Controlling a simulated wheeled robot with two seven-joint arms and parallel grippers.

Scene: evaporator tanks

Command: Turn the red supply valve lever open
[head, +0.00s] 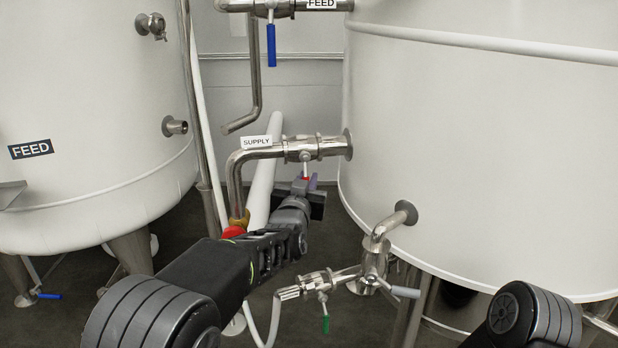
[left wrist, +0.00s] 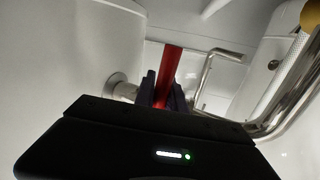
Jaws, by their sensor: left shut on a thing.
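The supply valve (head: 303,153) sits on a steel pipe that enters the right tank, beside a white label reading SUPPLY (head: 257,142). Its lever hangs down from the valve, and most of it is hidden by my left gripper (head: 309,186) in the head view. In the left wrist view the red lever (left wrist: 170,63) runs between the two dark fingers of my left gripper (left wrist: 163,90), which is shut on it. Part of my right arm shows at the lower right of the head view, but its gripper is out of view.
The right tank (head: 480,150) and left tank (head: 80,100) flank the workspace. A blue-handled feed valve (head: 271,45) hangs above. A white pipe (head: 263,180) stands behind the gripper.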

